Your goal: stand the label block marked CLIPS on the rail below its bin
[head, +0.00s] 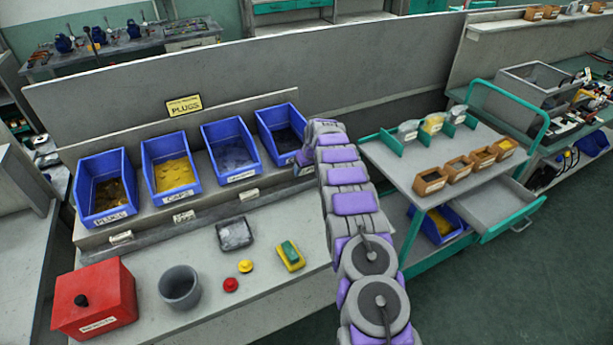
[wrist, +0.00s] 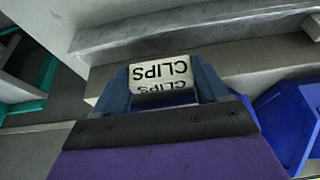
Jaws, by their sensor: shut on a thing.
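The CLIPS label block (wrist: 160,78) is white with black lettering on two visible faces. In the wrist view it sits between the two fingers of my gripper (wrist: 165,85), which is shut on it. In the head view my gripper (head: 306,155) is at the right end of the bin row, beside the fourth blue bin (head: 280,130); the arm hides part of this area. That bin's label is too small to read. The rail (head: 215,205) runs below the bins. I cannot tell whether the block touches it.
Bins marked PLUGS (head: 106,188) and CAPS (head: 171,172) and a third blue bin (head: 230,150) stand left. Several label blocks (head: 183,216) stand on the rail. A red box (head: 95,298), grey cup (head: 180,287) and sponge (head: 290,256) are on the bench. A cart (head: 400,165) stands right.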

